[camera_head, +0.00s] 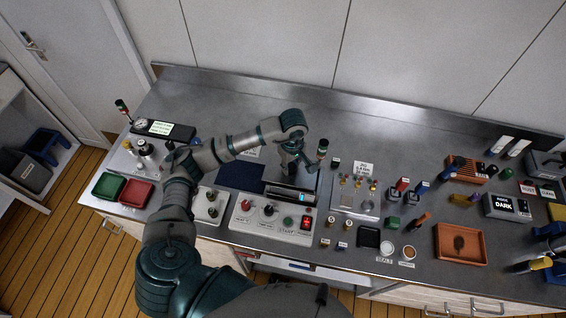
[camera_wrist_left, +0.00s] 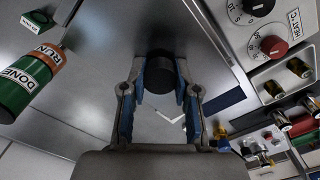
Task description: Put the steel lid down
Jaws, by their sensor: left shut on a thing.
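My left gripper (camera_head: 297,168) is low over the counter, beside the signal light in the head view. In the left wrist view its two blue-padded fingers (camera_wrist_left: 160,100) are shut on a black round knob (camera_wrist_left: 162,72). A flat grey steel surface (camera_wrist_left: 150,25) lies behind the knob and looks like the steel lid. The fingers and knob hide part of it. I cannot tell whether the lid touches what is below it.
A signal light (camera_head: 322,148) stands close to the gripper. A dark blue mat (camera_head: 240,177) lies left of it, and a control box (camera_head: 270,220) with knobs stands in front. Several small items crowd the right side. The back of the counter (camera_head: 260,100) is clear.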

